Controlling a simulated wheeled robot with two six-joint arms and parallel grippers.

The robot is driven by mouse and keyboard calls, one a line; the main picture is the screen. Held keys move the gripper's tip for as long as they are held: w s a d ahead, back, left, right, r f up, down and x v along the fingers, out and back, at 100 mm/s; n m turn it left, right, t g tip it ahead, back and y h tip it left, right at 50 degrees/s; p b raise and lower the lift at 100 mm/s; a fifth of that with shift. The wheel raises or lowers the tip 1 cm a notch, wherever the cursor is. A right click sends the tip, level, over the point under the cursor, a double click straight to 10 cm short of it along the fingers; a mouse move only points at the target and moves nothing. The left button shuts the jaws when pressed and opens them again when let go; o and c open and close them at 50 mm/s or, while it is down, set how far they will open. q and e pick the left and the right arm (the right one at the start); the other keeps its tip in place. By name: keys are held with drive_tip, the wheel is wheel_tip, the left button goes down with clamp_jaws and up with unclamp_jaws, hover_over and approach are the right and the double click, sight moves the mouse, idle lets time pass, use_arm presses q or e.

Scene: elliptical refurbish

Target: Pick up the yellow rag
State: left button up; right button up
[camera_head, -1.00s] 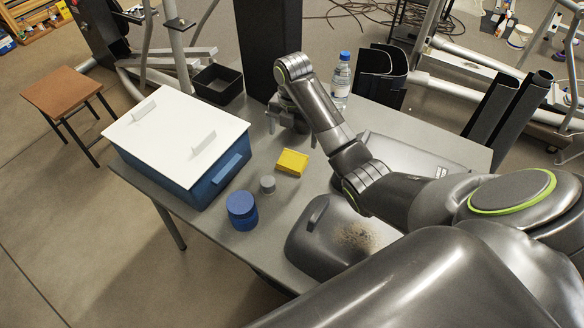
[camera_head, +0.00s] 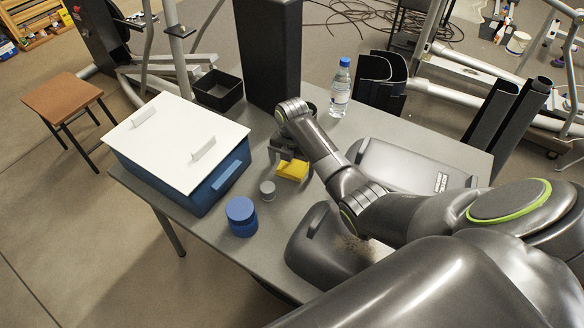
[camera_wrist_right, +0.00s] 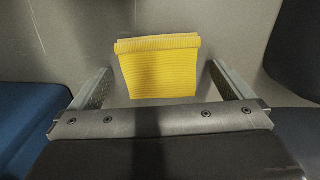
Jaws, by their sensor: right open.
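The yellow rag (camera_head: 292,171) lies folded on the grey table, right of the small grey cylinder. In the right wrist view the rag (camera_wrist_right: 158,68) is centred just ahead of my right gripper, between the lines of its two fingers. My right gripper (camera_head: 285,155) is open and empty, above the table at the rag's far side, and partly covers it in the head view. Its spread fingers also show in the right wrist view (camera_wrist_right: 162,88). Whether the fingers reach down beside the rag I cannot tell. My left gripper is not in view.
A blue box with a white lid (camera_head: 178,140) stands left of the rag. A blue jar (camera_head: 241,215) and a grey cylinder (camera_head: 267,189) stand near it. A water bottle (camera_head: 340,90), a black bin (camera_head: 217,90) and dark grey panels (camera_head: 415,168) surround the area.

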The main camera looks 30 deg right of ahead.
sight(292, 166)
drive_tip(key=c, duration=1)
drive_tip(key=shift+r, duration=0.1)
wheel_tip(292, 166, up, 10)
drive_tip(key=shift+f, duration=0.1)
drive_tip(key=o, duration=0.4)
drive_tip(key=shift+c, duration=1.6)
